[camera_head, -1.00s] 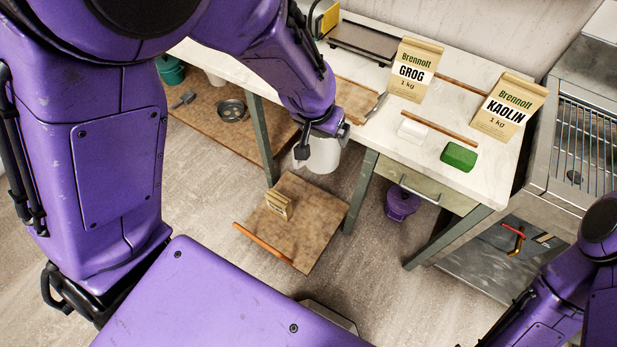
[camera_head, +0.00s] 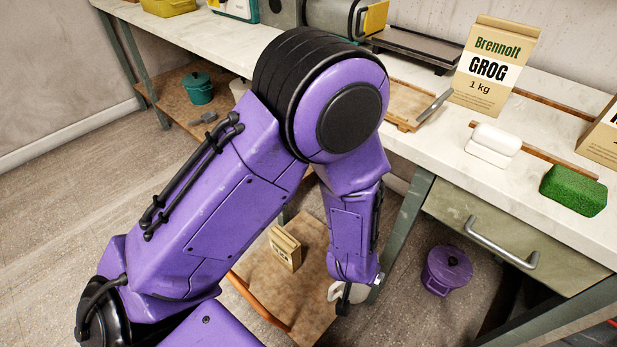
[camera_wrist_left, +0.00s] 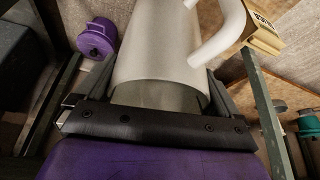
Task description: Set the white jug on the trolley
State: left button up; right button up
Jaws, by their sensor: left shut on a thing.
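The white jug (camera_head: 334,291) shows only as a small piece beside my left gripper (camera_head: 345,294) in the head view; my forearm hides the rest. In the left wrist view the jug (camera_wrist_left: 160,50) fills the middle, its handle to the right, with the fingers of my left gripper (camera_wrist_left: 155,98) shut on its two sides. The trolley (camera_head: 312,262) has a brown top and an orange handle bar at its near left side. The jug appears at the trolley's right edge; its height above the top cannot be told. My right gripper is out of view.
A small paper bag (camera_head: 285,248) stands on the trolley. The white worktop (camera_head: 540,135) with a green table leg (camera_head: 405,225) is close right of my forearm. A purple lidded pot (camera_head: 447,270) is on the floor below the drawer.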

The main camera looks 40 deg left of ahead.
pick_arm(q)
notch_tip(320, 180, down, 15)
jog(key=s+n+b, duration=0.1)
jog(key=n+b, duration=0.1)
jog(key=b, duration=0.6)
jog(key=w+a+f+y+b, duration=0.1)
jog(key=w+a+f+b, duration=0.3)
jog(key=a+f+b, duration=0.7)
jog(key=a+f, duration=0.1)
jog(key=a, duration=0.2)
jog(key=shift+w+a+f, duration=0.2)
jog(key=shift+a, duration=0.2)
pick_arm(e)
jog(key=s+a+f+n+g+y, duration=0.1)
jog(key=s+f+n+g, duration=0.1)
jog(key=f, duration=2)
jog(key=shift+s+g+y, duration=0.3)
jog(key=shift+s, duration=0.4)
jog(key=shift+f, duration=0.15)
pick_arm(q)
jog(key=o, duration=1.6)
jog(key=shift+f, duration=0.15)
jog(key=shift+o, duration=0.2)
